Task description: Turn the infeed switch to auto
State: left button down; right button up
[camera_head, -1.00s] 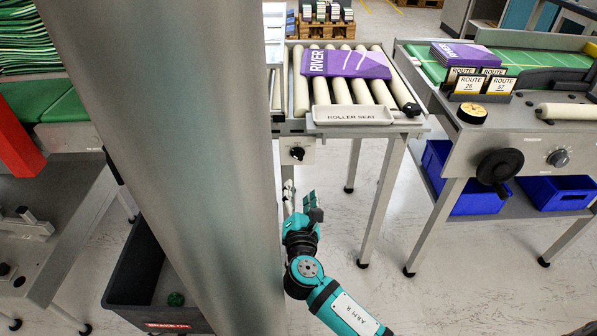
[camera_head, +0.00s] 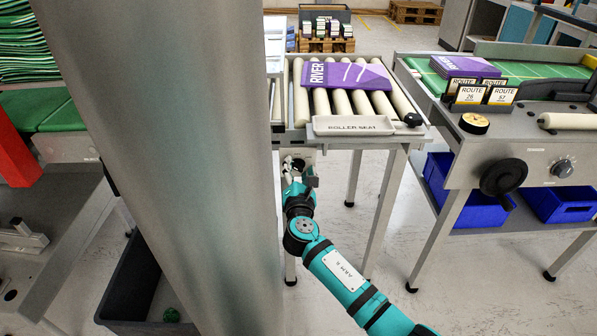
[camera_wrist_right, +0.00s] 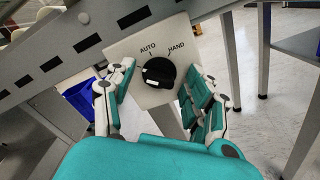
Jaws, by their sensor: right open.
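The infeed switch is a black knob (camera_wrist_right: 159,72) on a pale plate (camera_wrist_right: 128,48) marked AUTO on the left and HAND on the right. I cannot tell for sure which mark the knob points to. In the head view the plate (camera_head: 308,156) hangs below the roller table's front left, and my gripper mostly hides the knob. My right gripper (camera_head: 300,178) is open in front of the plate. In the wrist view its fingers (camera_wrist_right: 160,78) stand on either side of the knob, apparently apart from it. My left gripper is not in view.
A second bench with a black handwheel (camera_head: 502,175) stands further right. A grey column blocks the view at left.

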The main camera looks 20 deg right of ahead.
grip_shut()
dwell(0.3)
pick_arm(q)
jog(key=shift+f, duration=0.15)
pick_arm(e)
jog(key=m+b, duration=0.1)
jog(key=m, duration=0.2)
jog(key=shift+f+b, duration=0.15)
jog(key=shift+b, duration=0.2)
jog(key=m+b, duration=0.3)
jog(key=m, duration=0.3)
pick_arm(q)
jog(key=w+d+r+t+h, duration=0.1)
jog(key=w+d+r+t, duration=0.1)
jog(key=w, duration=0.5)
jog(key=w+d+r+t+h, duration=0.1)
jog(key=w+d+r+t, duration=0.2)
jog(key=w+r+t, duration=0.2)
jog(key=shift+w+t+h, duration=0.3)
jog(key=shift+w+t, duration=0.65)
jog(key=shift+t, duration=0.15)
pick_arm(e)
jog(key=shift+m, duration=0.5)
